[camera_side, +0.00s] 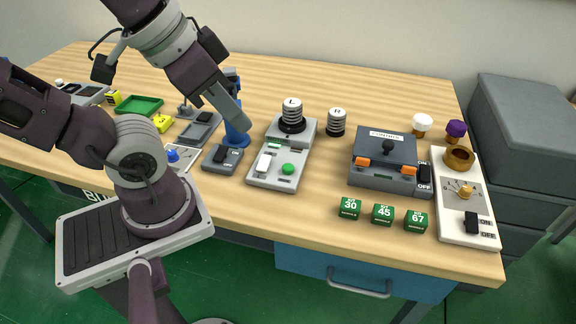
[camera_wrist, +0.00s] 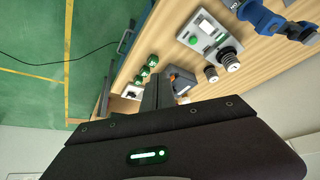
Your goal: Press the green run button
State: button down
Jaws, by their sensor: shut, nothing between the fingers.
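The green button (camera_side: 288,169) sits on the front right of a light grey panel (camera_side: 277,182), beside a white switch (camera_side: 264,162). It also shows in the wrist view (camera_wrist: 194,40). My gripper (camera_side: 242,124) is shut and empty. It is above the table, to the left of the panel and higher than the button, apart from it. In the wrist view the closed fingers (camera_wrist: 158,88) point away from the camera, with the button up and to the right of them. Nothing hides the button in either view.
A blue stand (camera_side: 236,134) and a dark switch box (camera_side: 222,158) are close to my fingers. A white-topped weight (camera_side: 291,112) stands behind the button on the panel's base; another (camera_side: 336,121) is to its right. A grey box (camera_side: 384,160) and green cubes (camera_side: 382,214) lie further right.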

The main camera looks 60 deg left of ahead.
jog(key=w+a+f+m+t+y, duration=0.3)
jog(key=w+a+m, duration=0.4)
jog(key=w+a, duration=1.05)
jog(key=m+g+h, duration=0.2)
jog(key=m+h, duration=0.7)
jog(key=m, duration=0.1)
send_over(284, 166)
notch_tip(284, 166, down, 12)
jog(key=shift+f+t, duration=0.1)
jog(key=shift+t, duration=0.2)
jog(key=shift+f, duration=4.25)
